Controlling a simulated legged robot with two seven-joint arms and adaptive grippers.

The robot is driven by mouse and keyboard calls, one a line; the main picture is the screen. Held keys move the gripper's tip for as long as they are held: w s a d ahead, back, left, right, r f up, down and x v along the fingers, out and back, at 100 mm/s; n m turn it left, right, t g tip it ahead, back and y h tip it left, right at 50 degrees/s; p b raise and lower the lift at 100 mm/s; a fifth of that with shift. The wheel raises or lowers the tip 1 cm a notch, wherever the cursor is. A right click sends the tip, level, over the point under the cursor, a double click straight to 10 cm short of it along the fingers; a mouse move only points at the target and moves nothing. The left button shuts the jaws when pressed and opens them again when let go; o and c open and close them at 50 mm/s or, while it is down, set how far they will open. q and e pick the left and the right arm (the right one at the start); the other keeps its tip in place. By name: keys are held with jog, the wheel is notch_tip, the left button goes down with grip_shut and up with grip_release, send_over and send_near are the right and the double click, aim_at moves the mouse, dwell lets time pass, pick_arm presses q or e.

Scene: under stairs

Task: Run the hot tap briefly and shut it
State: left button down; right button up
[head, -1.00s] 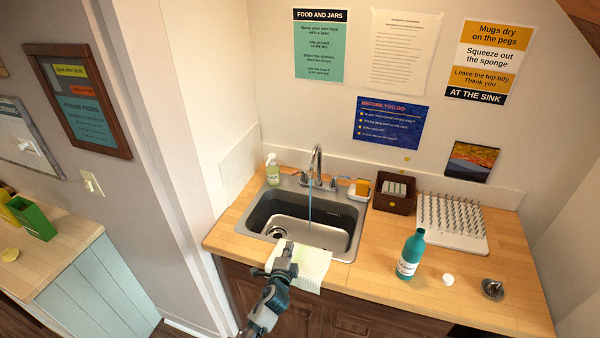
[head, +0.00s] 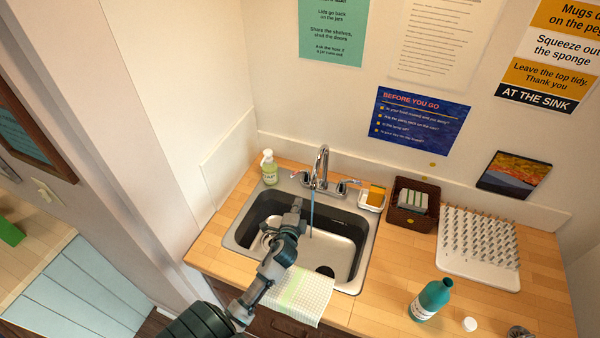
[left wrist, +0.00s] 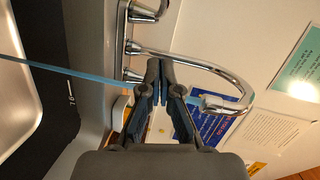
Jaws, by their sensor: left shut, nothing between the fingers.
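The chrome tap (head: 321,165) stands behind the sink (head: 232,240), with a left lever handle (head: 299,174) and a right lever handle (head: 345,186). No hot marking is readable on either. A blue stream of water (head: 312,215) falls from the spout into the basin. My left gripper (head: 297,203) is shut and empty, over the basin in front of the left handle and apart from it. In the left wrist view, its closed fingertips (left wrist: 160,63) overlap the curved spout (left wrist: 205,69); the left handle (left wrist: 145,13) shows at the top. My right gripper is not in view.
A soap bottle (head: 269,167) stands left of the tap. A sponge dish (head: 372,200), brown basket (head: 404,219) and peg rack (head: 479,268) stand to the right. A teal bottle (head: 431,298) stands on the front counter, and a cloth (head: 299,297) hangs over the front edge.

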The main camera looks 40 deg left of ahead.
aim_at(297, 175)
pick_arm(q)
jog(key=w+a, duration=0.3)
jog(key=w+a+f, duration=0.1)
jog(key=w+a, duration=0.1)
jog(key=w, duration=0.1)
jog(key=w+a+f+p, duration=0.1)
jog(key=w+a, duration=0.2)
jog(key=shift+a, duration=0.35)
jog(key=shift+w, duration=0.15)
jog(key=shift+d, duration=0.15)
